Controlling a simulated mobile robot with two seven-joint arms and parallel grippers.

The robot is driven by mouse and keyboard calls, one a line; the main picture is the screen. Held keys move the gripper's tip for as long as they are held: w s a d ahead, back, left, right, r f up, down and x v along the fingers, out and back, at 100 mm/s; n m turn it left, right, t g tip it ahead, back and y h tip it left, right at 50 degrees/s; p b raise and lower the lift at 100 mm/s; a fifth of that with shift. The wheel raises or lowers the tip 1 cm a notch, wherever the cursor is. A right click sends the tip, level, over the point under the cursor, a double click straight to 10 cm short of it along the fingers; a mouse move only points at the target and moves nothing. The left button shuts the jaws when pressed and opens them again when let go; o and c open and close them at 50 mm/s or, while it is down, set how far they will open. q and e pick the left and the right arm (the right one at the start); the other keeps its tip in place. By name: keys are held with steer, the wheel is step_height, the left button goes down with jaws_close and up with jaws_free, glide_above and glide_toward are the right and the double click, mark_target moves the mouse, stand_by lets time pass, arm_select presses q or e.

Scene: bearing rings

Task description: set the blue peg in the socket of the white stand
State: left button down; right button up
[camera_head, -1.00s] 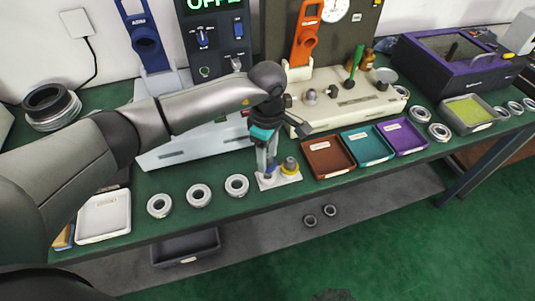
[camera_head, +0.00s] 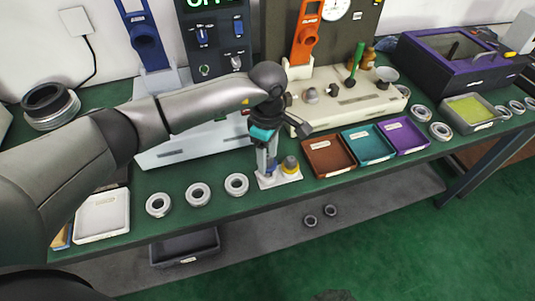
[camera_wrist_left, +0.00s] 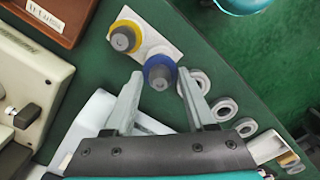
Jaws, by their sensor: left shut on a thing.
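The white stand (camera_head: 266,183) is a small plate near the front edge of the green bench. A grey peg with a yellow collar (camera_head: 289,165) stands on its right end. My left gripper (camera_head: 267,163) points down over the stand's left end and is shut on the blue peg (camera_head: 271,168). In the left wrist view the blue peg (camera_wrist_left: 160,73) has a grey top and a blue collar between the fingers (camera_wrist_left: 160,84), over one end of the stand (camera_wrist_left: 149,43). The socket under it is hidden, and I cannot tell whether the peg is seated. My right gripper is not in view.
Several metal rings (camera_head: 198,195) lie left of the stand. Brown (camera_head: 341,171), teal (camera_head: 384,160) and purple (camera_head: 420,149) trays stand to the right. A control panel (camera_head: 215,65) and a cream fixture (camera_head: 330,114) are behind. The bench's front edge is close.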

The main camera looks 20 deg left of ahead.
arm_select(q)
steer(key=shift+f+b, duration=1.4)
steer(key=shift+f, duration=0.2)
steer(key=shift+c, duration=0.7)
jaws_free()
step_height(320, 180, up, 15)
steer(key=p, duration=0.1)
steer(key=shift+r+p, duration=0.15)
steer(key=shift+p, duration=0.25)
